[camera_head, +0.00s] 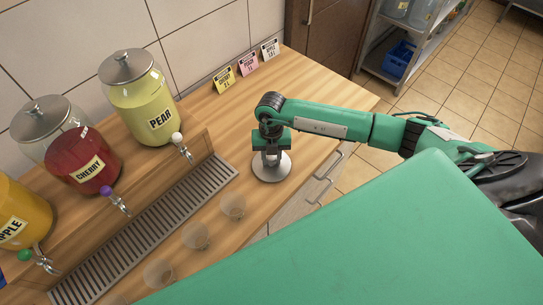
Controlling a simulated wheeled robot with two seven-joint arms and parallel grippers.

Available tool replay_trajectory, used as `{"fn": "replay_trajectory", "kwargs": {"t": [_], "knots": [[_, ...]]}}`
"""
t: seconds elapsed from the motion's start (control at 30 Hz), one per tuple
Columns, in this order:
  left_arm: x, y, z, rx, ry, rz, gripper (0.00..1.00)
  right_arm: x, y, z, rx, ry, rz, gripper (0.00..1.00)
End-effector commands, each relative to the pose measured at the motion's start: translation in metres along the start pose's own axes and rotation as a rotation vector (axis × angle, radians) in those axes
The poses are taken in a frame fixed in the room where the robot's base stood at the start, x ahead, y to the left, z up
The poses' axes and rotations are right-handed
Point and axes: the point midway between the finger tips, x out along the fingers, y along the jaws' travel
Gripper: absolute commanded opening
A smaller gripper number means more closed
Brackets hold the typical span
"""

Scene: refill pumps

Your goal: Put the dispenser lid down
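A round grey dispenser lid (272,174) is under my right gripper (270,158), at the right end of the wooden counter. The gripper points down, with its fingers around the middle of the lid, where the knob is hidden. It looks shut on the lid. The lid appears level and lies at or just above the counter top; I cannot tell if it touches. My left gripper is not in view.
The pear dispenser (142,108) and cherry dispenser (78,158) have lids on; the apple dispenser (20,215) is cut off at the left. Several clear cups (233,206) stand by the drip grate (150,235). Price cards (247,65) stand at the back. Counter around the lid is clear.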

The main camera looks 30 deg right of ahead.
Motion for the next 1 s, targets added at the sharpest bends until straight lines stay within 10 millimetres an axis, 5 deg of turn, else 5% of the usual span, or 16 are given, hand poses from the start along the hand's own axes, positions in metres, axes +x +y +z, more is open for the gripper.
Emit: {"fn": "replay_trajectory", "kwargs": {"t": [0.1, 0.47, 1.0], "knots": [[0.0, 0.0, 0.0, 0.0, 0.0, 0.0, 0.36, 0.0, 0.0, 0.0, 0.0, 0.0, 0.0, 0.51], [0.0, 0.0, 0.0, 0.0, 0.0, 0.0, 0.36, -0.004, 0.0, 0.0, 0.0, -0.001, 0.001, 0.51], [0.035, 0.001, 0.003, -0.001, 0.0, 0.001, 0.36, -0.103, 0.0, 0.001, 0.0, -0.002, 0.001, 0.51]]}}
